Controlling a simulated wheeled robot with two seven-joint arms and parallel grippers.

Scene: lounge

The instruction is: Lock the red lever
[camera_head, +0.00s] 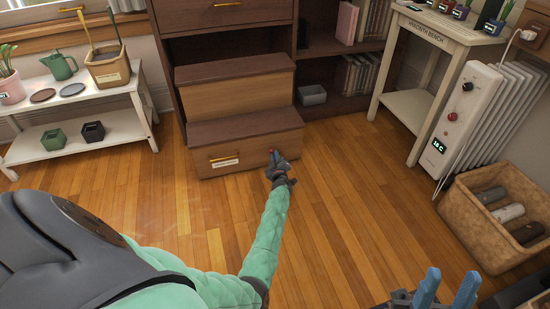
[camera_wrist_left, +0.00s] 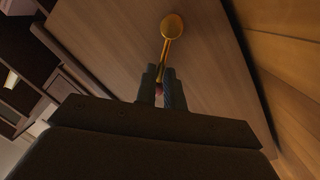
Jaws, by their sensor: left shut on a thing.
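The red lever is on the front face of the lower step (camera_head: 235,158) of a wooden step unit, near its right end. In the head view only a small red spot (camera_head: 271,152) shows at my left fingertips. In the left wrist view a gold rounded base and stem (camera_wrist_left: 171,28) run down to my fingers, with a red part (camera_wrist_left: 159,91) between them. My left gripper (camera_head: 274,163) is shut on the red lever, hiding most of its tip; it also shows in the left wrist view (camera_wrist_left: 161,86). My right gripper (camera_head: 449,288) is open and empty, its blue fingers apart, at the lower right.
A gold handle (camera_head: 224,158) and a white label are left of the lever on the same face. A white plant shelf (camera_head: 105,132) stands at the left. A radiator (camera_head: 470,115) and a basket of rolls (camera_head: 463,228) stand at the right. The middle floor is clear.

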